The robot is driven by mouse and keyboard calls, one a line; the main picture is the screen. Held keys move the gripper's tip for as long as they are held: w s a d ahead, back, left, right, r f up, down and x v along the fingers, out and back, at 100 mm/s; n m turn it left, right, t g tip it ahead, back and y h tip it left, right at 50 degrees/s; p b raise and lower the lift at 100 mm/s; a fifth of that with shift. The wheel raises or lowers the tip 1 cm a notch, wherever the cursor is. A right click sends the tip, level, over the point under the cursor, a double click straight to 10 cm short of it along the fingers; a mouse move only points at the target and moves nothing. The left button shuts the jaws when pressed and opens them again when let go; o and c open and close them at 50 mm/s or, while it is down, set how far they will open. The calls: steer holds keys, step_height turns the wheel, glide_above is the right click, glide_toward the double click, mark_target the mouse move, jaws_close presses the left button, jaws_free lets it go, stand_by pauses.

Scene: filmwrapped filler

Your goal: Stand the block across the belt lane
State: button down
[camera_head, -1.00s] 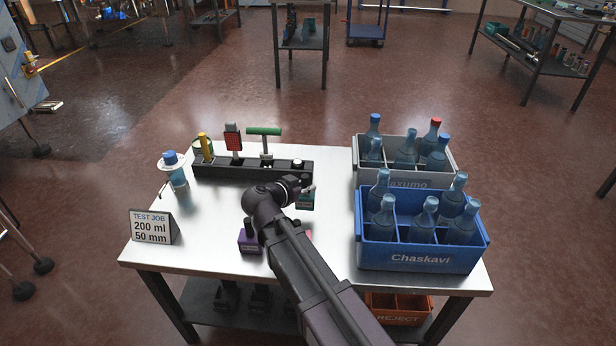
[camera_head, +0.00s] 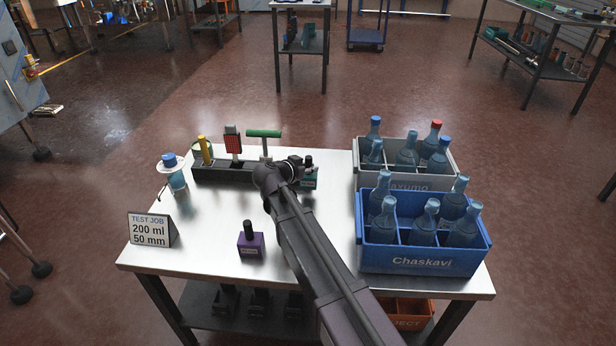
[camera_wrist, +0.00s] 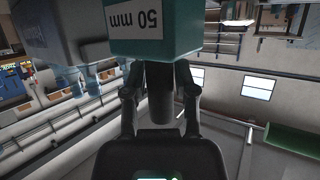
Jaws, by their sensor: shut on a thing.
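A teal block (camera_wrist: 155,40) with a white "50 mm" label, upside down in the wrist view, is in my gripper (camera_wrist: 160,78). My gripper is shut on its near end. In the head view the same teal block (camera_head: 309,179) shows just past my wrist, near the right end of the black bar; I cannot tell whether it touches the bar or table. A purple block (camera_head: 250,243) with a dark top stands on the table, left of my arm. The belt lane cannot be made out in either view.
The black bar (camera_head: 228,172) carries a yellow post, a red piece and a green T-handle (camera_head: 263,133). A blue bottle crate (camera_head: 420,258) and a grey one (camera_head: 452,182) stand at right. The table's front left (camera_head: 200,250) is clear.

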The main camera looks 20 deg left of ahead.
mark_target(309, 176)
steer(key=shift+f+b, duration=1.8)
steer(key=shift+f, duration=0.15)
steer(key=shift+c, duration=2.1)
jaws_free()
steer(key=shift+r, duration=0.25)
steer(key=p+v, duration=0.4)
steer(key=v, duration=0.8)
steer(key=shift+p, duration=0.35)
